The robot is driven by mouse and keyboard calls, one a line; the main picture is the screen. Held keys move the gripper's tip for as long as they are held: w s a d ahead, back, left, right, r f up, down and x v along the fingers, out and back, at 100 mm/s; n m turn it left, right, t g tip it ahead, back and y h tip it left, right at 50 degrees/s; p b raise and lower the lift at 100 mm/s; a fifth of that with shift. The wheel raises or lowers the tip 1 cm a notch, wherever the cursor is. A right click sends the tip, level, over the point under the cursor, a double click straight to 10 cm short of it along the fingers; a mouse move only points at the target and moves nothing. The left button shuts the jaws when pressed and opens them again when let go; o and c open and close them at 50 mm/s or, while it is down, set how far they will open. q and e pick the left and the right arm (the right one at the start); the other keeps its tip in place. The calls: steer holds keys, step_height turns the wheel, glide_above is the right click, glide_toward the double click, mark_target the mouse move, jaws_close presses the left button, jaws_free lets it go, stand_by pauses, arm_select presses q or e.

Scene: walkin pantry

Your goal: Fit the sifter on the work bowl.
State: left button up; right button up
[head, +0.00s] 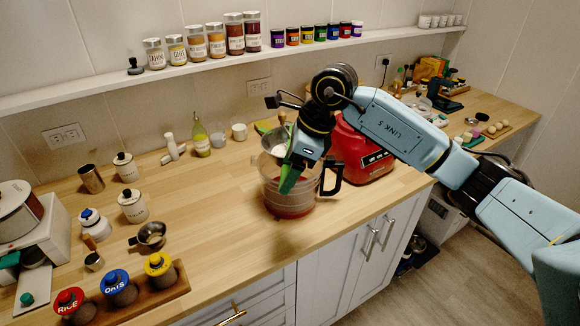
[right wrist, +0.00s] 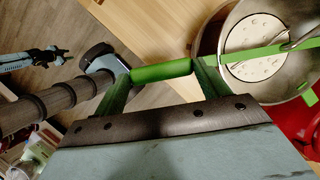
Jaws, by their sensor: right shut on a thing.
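The work bowl (head: 271,190) is a clear, reddish-tinted bowl with a black handle, standing near the counter's front edge. My right gripper (head: 288,178) is over the bowl, its fingers pointing down. It is shut on the green handle of the sifter, which shows in the right wrist view (right wrist: 162,72). The sifter (right wrist: 239,70) is a metal bowl with a green bar and a pale perforated disc. In the head view the sifter is mostly hidden behind the gripper, above the work bowl. I cannot tell whether it touches the rim.
A red appliance (head: 369,151) stands close at the right of the bowl. A small metal cup (head: 151,235), canisters and a wooden tray (head: 178,292) of lidded jars are at the left. The counter between them and the bowl is clear. A shelf (head: 120,92) of jars runs along the wall.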

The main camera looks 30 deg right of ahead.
steer(key=shift+f+b, duration=2.35)
steer(key=shift+f, duration=0.4)
steer(key=o, duration=1.6)
steer(key=shift+o, duration=0.6)
steer(key=v, duration=1.3)
steer(key=shift+r, duration=0.25)
